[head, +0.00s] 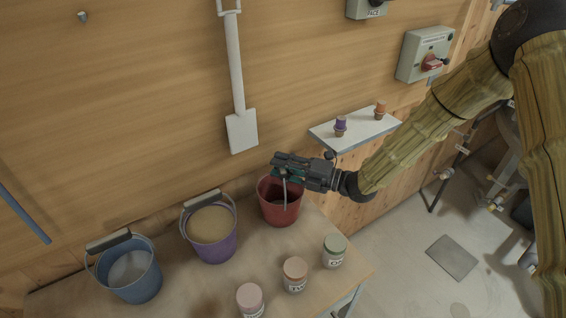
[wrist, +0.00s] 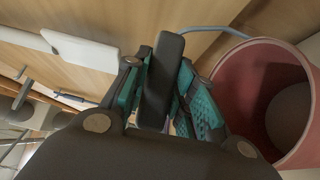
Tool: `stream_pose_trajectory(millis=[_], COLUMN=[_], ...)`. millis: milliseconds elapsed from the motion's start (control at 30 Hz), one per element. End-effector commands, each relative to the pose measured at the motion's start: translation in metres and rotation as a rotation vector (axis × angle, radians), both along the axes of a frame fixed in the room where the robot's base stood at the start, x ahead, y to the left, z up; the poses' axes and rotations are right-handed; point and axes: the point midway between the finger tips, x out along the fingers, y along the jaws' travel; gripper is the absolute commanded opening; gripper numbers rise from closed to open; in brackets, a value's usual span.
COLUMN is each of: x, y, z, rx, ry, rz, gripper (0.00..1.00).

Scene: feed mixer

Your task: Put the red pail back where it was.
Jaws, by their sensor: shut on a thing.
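The red pail (head: 278,207) is at the right end of the row of pails, over or on the bench top. In the head view I cannot tell whether its base touches the bench. My gripper (head: 284,168) is above the pail's mouth and shut on its dark handle grip. In the wrist view, the grip (wrist: 163,80) lies between the finger pads, and the pail (wrist: 265,95) shows on the right with its open mouth towards the camera. The pail looks empty inside, apart from a greyish bottom.
On the bench (head: 185,285) stand a purple pail (head: 216,245) with tan contents, a blue pail (head: 138,285) with pale contents, and several lidded jars (head: 294,275) in front. A white shovel (head: 241,125) hangs behind. A small shelf (head: 365,127) holds two small items to the right.

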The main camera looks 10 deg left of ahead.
Motion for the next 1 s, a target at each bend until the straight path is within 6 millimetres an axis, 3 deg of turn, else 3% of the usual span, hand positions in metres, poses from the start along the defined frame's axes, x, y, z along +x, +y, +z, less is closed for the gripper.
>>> stream_pose_trajectory(millis=[367, 400, 500, 933, 1000], x=[0.0001, 0.0, 0.0, 0.0001, -0.0002], y=[0.0003, 0.0002, 0.0001, -0.0002, -0.0085], z=[-0.003, -0.0032, -0.0023, 0.001, -0.0026], rx=[0.001, 0.0, 0.0, 0.0, 0.0], ry=[0.0, 0.0, 0.0, 0.001, -0.001], rz=[0.0, 0.0, 0.0, 0.0, -0.002], gripper=[0.0, 0.28, 0.46, 0.47, 0.47])
